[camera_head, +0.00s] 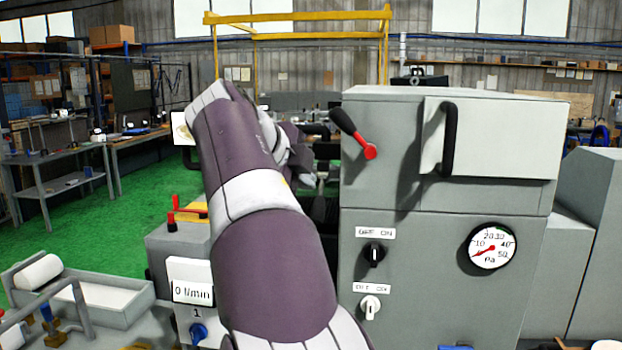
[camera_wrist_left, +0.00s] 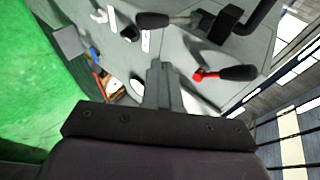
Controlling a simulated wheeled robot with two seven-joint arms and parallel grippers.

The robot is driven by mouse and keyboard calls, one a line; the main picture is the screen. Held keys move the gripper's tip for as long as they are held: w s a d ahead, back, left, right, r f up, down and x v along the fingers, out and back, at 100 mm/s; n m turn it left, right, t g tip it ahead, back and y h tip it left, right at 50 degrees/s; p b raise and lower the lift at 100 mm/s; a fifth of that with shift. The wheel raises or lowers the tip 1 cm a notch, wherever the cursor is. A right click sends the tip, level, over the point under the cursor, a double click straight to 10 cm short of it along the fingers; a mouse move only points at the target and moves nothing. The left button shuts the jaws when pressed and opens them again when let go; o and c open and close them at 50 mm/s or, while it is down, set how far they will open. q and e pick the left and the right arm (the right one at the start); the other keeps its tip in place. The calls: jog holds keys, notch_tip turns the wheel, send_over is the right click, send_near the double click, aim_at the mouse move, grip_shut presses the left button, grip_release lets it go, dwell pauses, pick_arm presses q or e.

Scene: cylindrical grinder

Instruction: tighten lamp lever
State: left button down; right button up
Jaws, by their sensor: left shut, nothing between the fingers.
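A lever with a red hub and a black handle (camera_head: 346,123) sits on the front of the grey machine cabinet (camera_head: 395,180), its handle slanting up to the left. A red-hubbed lever with a black handle (camera_wrist_left: 236,73) also shows in the left wrist view, right of the fingers. My left gripper (camera_head: 318,131) is mostly hidden behind my own arm, left of the lever. In the left wrist view its fingers (camera_wrist_left: 160,72) are shut together and empty, apart from the lever. My right gripper is not in view. No lamp can be made out for certain.
The cabinet carries a black door handle (camera_head: 449,138), two switches and a pressure gauge (camera_head: 492,246). A flow display (camera_head: 192,281) and small red levers (camera_head: 172,215) stand left of my arm. Green floor (camera_head: 95,215) lies open at the left.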

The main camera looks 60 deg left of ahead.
pick_arm(q)
jog(key=shift+a+v, duration=0.45)
jog(key=shift+v, duration=2.25)
jog(key=w+d+f+t+h, duration=0.1)
jog(key=w+t, duration=0.3)
jog(key=w, duration=0.6)
jog(key=w+d+f+t+h, duration=0.15)
jog(key=w+t, duration=0.25)
jog(key=w, duration=0.7)
jog(key=w+d+f+n+g+y, duration=0.1)
jog(key=w+d+f+n, duration=0.1)
jog(key=w+f+n, duration=0.35)
jog(key=w+d+f+n+g+y, duration=0.1)
jog(key=w+d+f+n, duration=0.2)
jog(key=f, duration=0.5)
jog(key=s+d+f+n+g+h, duration=0.1)
jog(key=s+d+f+g, duration=0.25)
jog(key=d+f, duration=0.5)
jog(key=s+d+f+n+g+h, duration=0.1)
jog(key=s+d+f+g+h, duration=0.25)
jog(key=f, duration=0.85)
jog(key=s+d+f+g, duration=0.7)
jog(key=s+d+f, duration=0.4)
jog(key=s+d, duration=0.1)
jog(key=shift+s+g, duration=0.3)
jog(key=shift+s, duration=0.6)
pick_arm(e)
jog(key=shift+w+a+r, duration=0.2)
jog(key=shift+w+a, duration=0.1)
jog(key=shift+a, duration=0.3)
